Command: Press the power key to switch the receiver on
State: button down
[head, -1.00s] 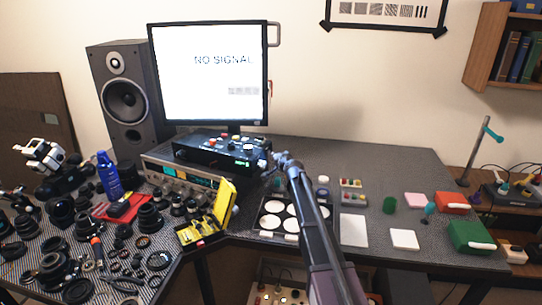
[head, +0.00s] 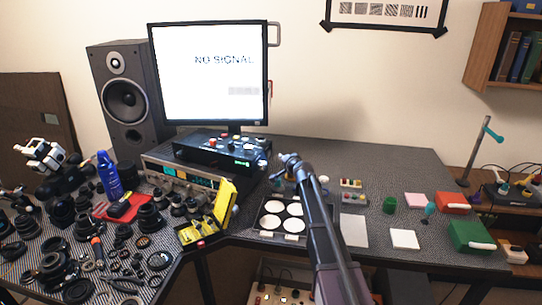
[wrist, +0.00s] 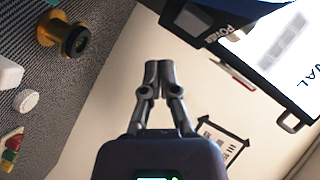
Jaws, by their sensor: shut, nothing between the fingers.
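The receiver (head: 222,150) is a black box with coloured knobs on top and small green lit marks on its front. It sits on a silver unit below the monitor. In the wrist view a dark corner with a "POWER" label (wrist: 233,30) shows at the upper right; the power key itself cannot be made out clearly. My gripper (head: 284,158) is just right of the receiver, apart from it. In the wrist view its two fingers (wrist: 158,65) are together and empty, with the wall behind them.
The monitor (head: 208,75) reads "NO SIGNAL". A speaker (head: 124,95) stands at left. Lens parts crowd the left bench. A yellow case (head: 222,207) stands open before the silver unit. A tray with white discs (head: 262,225) lies below my arm. The back right bench is clear.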

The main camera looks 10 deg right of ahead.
jog(key=shift+s+d, duration=0.4)
jog(key=shift+d, duration=0.25)
jog(key=shift+s+d, duration=0.35)
jog(key=shift+d, duration=0.25)
jog(key=shift+w, duration=0.1)
dwell(1.4)
